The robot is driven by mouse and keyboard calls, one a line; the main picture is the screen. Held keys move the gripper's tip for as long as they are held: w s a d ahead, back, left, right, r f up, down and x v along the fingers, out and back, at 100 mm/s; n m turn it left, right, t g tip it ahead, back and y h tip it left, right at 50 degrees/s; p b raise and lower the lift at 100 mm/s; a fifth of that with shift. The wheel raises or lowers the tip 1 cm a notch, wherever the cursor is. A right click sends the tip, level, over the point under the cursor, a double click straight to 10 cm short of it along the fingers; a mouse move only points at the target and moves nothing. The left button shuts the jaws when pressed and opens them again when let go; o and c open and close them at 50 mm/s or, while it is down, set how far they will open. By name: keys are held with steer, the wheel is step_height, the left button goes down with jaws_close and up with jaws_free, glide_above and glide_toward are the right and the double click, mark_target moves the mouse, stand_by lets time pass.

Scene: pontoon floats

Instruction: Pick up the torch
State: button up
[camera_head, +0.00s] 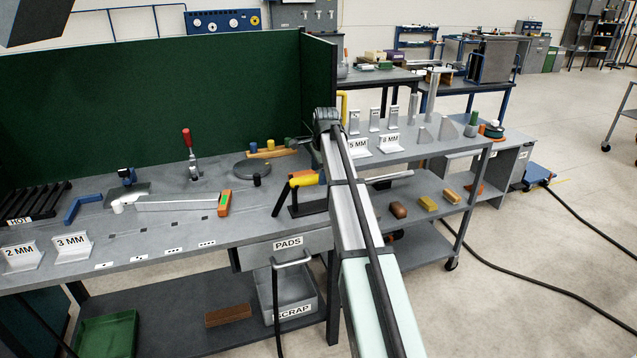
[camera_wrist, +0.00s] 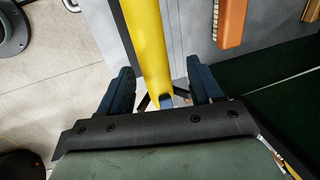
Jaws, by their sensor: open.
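The torch (camera_head: 304,180) shows a yellow body and a black front part pointing down to the left. It rests tilted at a dark stand (camera_head: 310,205) near the bench's right end. In the wrist view, a long yellow body, which appears to be the torch (camera_wrist: 147,42), runs between the two blue fingers of my gripper (camera_wrist: 159,66). The fingers are open, with a visible gap on each side of it. The torch's lower end and any contact deeper in the jaws are hard to make out. In the head view my arm hides part of the area right of the torch.
An orange-and-green tool (camera_head: 224,203) lies left of the torch and shows in the wrist view (camera_wrist: 231,22). A red-handled clamp (camera_head: 190,150) stands farther back. A green screen (camera_head: 160,85) closes the bench's rear. A shelved cart (camera_head: 430,185) stands at right.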

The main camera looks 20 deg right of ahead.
steer(key=shift+s+x, duration=0.15)
steer(key=shift+x, duration=1.15)
steer(key=shift+s+x, duration=0.15)
steer(key=shift+x, duration=1.15)
steer(key=c, duration=1.1)
